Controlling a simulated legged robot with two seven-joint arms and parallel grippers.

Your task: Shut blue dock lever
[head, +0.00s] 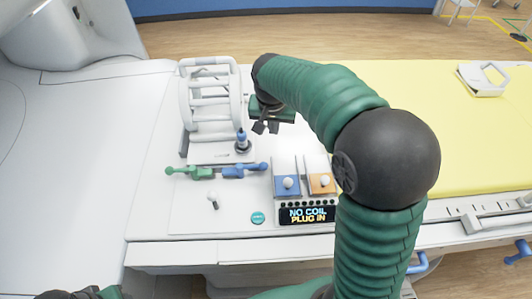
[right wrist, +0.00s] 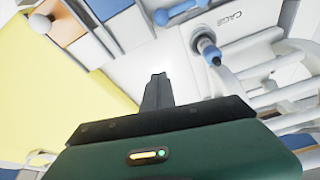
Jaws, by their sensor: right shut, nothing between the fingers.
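The blue dock (head: 284,190) is a small blue-fronted box with a white ball knob (head: 288,183), beside a similar orange dock (head: 323,189). A blue lever handle (head: 246,171) lies flat to its left, in line with a green one (head: 188,172). In the right wrist view the blue lever (right wrist: 176,12) and the blue dock (right wrist: 108,8) show at the top edge. My right gripper (head: 265,127) is shut and empty, above the panel behind the docks. Its fingers (right wrist: 157,92) touch nothing visible. My left gripper is not in view.
A white cage coil (head: 210,100) stands behind the levers, with a blue-tipped plug (head: 242,142) near it. A display (head: 307,214) reads "NO COIL PLUG IN". A yellow pad (head: 460,140) covers the right. My right arm hides part of the panel.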

